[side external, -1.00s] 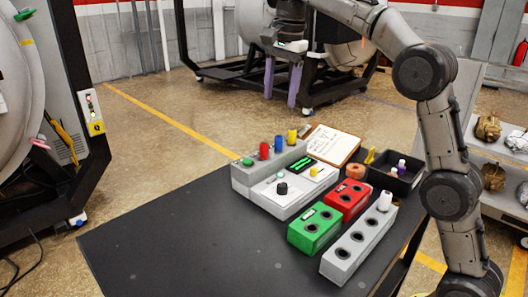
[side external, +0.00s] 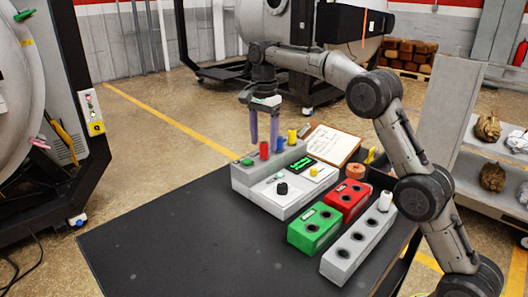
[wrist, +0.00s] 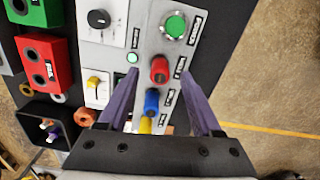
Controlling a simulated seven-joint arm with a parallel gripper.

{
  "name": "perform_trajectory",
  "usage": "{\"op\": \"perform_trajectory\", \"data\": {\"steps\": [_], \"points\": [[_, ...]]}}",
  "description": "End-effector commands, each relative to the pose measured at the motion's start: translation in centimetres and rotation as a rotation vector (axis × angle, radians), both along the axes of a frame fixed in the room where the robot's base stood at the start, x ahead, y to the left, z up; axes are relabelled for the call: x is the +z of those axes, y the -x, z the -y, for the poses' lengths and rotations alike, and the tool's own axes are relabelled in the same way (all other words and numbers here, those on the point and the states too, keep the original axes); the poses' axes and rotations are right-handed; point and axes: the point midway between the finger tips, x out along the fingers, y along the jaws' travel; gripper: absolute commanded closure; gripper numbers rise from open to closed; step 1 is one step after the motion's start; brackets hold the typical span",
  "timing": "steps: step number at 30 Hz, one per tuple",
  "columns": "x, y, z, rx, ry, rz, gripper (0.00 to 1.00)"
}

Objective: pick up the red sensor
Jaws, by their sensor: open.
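The red sensor (side external: 264,150) is a small red cylinder standing upright in the raised back row of the grey console (side external: 285,205). In the wrist view the red sensor (wrist: 159,70) shows ahead of and between my fingertips. My gripper (side external: 263,143) is open, its two purple fingers pointing down over the back row, around the red sensor in the side view. In the wrist view my gripper (wrist: 156,68) holds nothing. I cannot tell the exact height of the fingertips against the sensor.
A blue sensor (side external: 279,145) and a yellow one (side external: 292,136) stand in the same row, with a green button (side external: 247,161) at its left end. A red block (side external: 347,200), a green block (side external: 315,229) and a grey holder (side external: 356,246) stand in front. The table's left part is clear.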

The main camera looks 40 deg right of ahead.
Motion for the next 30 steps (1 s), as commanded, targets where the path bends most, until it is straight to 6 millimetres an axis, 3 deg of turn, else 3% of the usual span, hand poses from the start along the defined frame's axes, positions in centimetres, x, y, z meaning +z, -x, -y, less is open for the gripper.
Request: {"op": "perform_trajectory", "data": {"steps": [6,15,26,30], "points": [[-2.7,0.1,0.0,0.000,0.000,-0.002,0.34],[-3.1,0.0,0.0,0.000,0.000,0.000,0.34],[-3.1,0.0,0.0,0.000,0.000,0.000,0.99],[-3.1,0.0,0.0,0.000,0.000,0.000,1.00]]}}
